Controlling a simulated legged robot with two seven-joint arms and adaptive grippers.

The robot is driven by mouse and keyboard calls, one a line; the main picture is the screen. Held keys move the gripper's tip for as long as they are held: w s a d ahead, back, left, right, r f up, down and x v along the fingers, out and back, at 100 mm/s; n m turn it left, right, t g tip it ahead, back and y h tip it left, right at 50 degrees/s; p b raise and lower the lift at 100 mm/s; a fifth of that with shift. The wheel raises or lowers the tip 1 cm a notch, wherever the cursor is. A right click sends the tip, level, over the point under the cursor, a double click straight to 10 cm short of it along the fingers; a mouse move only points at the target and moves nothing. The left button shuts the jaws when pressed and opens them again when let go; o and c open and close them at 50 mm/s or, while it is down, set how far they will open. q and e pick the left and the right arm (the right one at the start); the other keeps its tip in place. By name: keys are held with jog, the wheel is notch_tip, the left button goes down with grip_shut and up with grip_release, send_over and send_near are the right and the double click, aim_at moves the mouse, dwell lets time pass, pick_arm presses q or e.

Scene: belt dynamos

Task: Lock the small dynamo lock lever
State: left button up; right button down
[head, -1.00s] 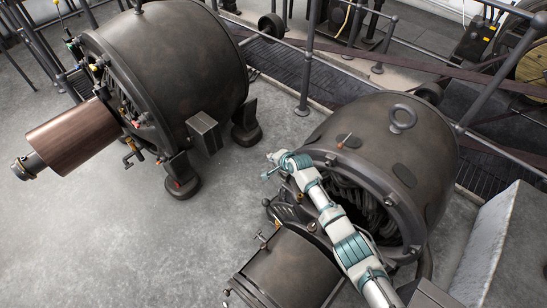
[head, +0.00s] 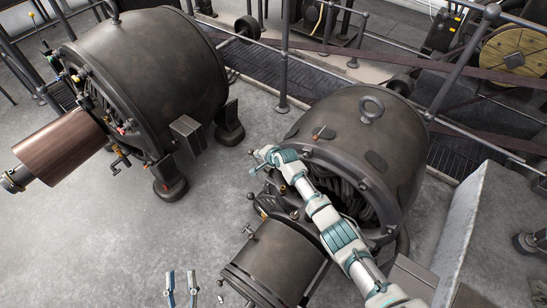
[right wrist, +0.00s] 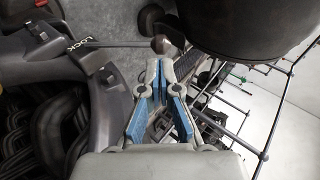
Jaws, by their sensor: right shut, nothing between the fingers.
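The small dynamo (head: 385,140) is the dark drum at the right in the head view. In the right wrist view its lock lever (right wrist: 118,43) is a thin rod. It runs sideways from a dark bracket marked LOCK (right wrist: 80,46) to a brownish round knob (right wrist: 161,44). My right gripper (right wrist: 157,66) is shut and empty, its blue-padded fingertips just below the knob in that view. I cannot tell whether they touch it. In the head view my right arm crosses the dynamo's open front. My left gripper (head: 181,285) is open and empty over the floor at the bottom edge.
The large dynamo (head: 150,80) with its copper-coloured cylinder (head: 60,147) stands at the left. A lower dark drum (head: 275,262) adjoins the small dynamo's front. Railings (head: 283,60) run behind, and a grey block (head: 470,225) stands at the right. The floor (head: 100,235) at lower left is clear.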

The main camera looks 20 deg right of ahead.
pick_arm(q)
notch_tip(320, 180, down, 9)
jog(key=a+g+y+p, duration=0.15)
jog(key=g+p, duration=0.25)
jog(key=g, duration=0.4)
jog(key=s+a+f+g+y+p, duration=0.2)
jog(key=s+a+f+g+p, duration=0.1)
jog(key=s+f+g, duration=0.4)
jog(key=shift+s+f+g, duration=0.25)
jog(key=shift+s+g, duration=0.05)
jog(key=shift+s, duration=0.95)
pick_arm(e)
jog(key=v, duration=1)
jog(key=shift+s+r, duration=0.2)
